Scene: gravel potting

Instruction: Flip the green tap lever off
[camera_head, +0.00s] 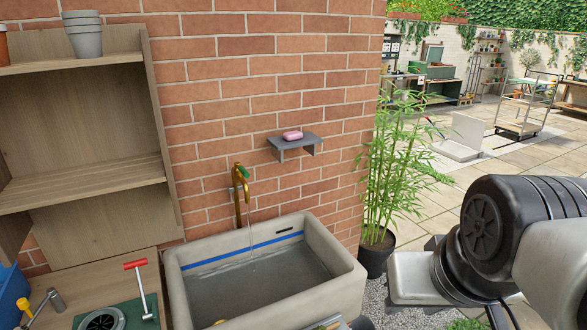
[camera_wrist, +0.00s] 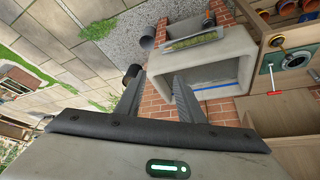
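The brass tap (camera_head: 238,200) stands upright against the brick wall behind the sink. A small green part, likely its lever (camera_head: 243,172), shows near its top; its exact position is too small to tell. A thin stream of water (camera_head: 252,245) falls from the spout into the grey stone sink (camera_head: 345,262). The sink also shows in the wrist view (camera_wrist: 228,50). My gripper (camera_wrist: 158,80) is open and empty, its two dark fingers apart, with the sink and brick wall beyond them. I cannot make out the tap or lever in the wrist view. My arm is at the right in the head view, away from the tap.
A shelf with pink soap (camera_head: 292,135) juts from the wall right of the tap. A potted bamboo (camera_head: 392,190) stands right of the sink. A wooden shelf unit (camera_head: 85,120) and bench with a red-handled tool (camera_head: 140,285) are at left. Open paving (camera_head: 500,170) lies at right.

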